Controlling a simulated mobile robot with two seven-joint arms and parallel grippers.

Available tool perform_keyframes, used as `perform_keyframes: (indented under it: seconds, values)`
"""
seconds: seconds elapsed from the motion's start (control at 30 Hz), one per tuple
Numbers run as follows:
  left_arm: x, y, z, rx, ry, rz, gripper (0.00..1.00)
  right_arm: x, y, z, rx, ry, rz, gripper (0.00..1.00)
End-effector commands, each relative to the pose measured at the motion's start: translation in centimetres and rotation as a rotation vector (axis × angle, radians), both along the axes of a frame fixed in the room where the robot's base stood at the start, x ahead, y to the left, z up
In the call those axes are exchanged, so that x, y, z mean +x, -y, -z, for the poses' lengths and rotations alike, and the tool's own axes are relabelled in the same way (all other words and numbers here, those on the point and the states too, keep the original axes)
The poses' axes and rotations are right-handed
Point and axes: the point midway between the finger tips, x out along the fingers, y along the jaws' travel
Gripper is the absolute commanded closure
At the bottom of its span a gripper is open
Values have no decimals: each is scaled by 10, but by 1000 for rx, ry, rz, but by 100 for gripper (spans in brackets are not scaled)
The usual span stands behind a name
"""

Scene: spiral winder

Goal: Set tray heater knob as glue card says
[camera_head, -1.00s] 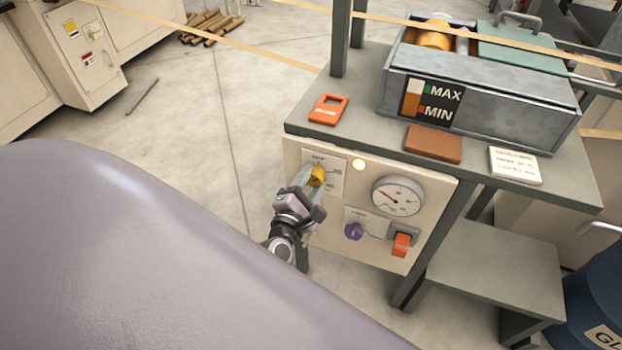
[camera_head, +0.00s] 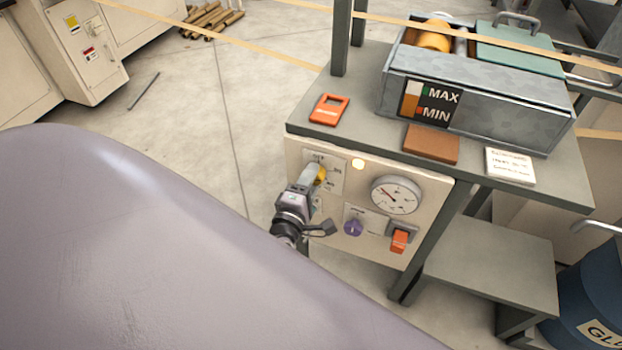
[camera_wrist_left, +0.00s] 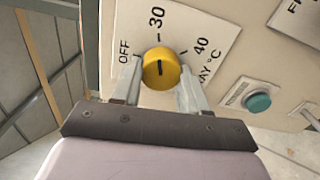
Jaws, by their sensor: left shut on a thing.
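The yellow tray heater knob (camera_head: 320,174) is on the cream control panel's upper left. In the left wrist view the knob (camera_wrist_left: 161,68) has a dial marked OFF, 30 and 40, and its dark line lies roughly towards the 30 tick. My left gripper (camera_wrist_left: 161,82) is shut on the knob, one finger on each side. In the head view my left gripper (camera_head: 314,179) partly covers the knob and dial. The white card (camera_head: 510,165) lies on the bench's right; its writing is too small to read. My right gripper is not in view.
A round gauge (camera_head: 396,194), purple knob (camera_head: 353,227), orange switch (camera_head: 400,240) and glowing lamp (camera_head: 358,164) sit on the panel. A green button (camera_wrist_left: 258,102) shows in the wrist view. The metal tray (camera_head: 520,110) stands above. Open floor lies left of the bench.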

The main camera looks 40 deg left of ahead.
Motion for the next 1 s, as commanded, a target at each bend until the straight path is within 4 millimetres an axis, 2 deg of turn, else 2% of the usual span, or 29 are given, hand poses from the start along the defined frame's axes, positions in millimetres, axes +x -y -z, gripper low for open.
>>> perform_keyframes:
  seconds: [0.33, 0.37, 0.4, 0.43, 0.77, 1.0]
  values:
    - [0, 1, 0, 1, -1, 0, 87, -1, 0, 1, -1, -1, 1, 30]
    - [0, 1, 1, 0, -1, 0, 50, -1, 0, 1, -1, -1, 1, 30]
    - [0, 1, 1, 0, -1, 0, 37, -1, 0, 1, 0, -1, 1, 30]
    - [0, 1, 0, 0, -1, 0, 31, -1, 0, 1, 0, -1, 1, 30]
    - [-2, 1, 0, 1, -1, 0, 31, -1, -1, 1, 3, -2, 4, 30]
    - [-29, 7, 1, -1, -5, 0, 31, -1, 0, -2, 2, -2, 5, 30]
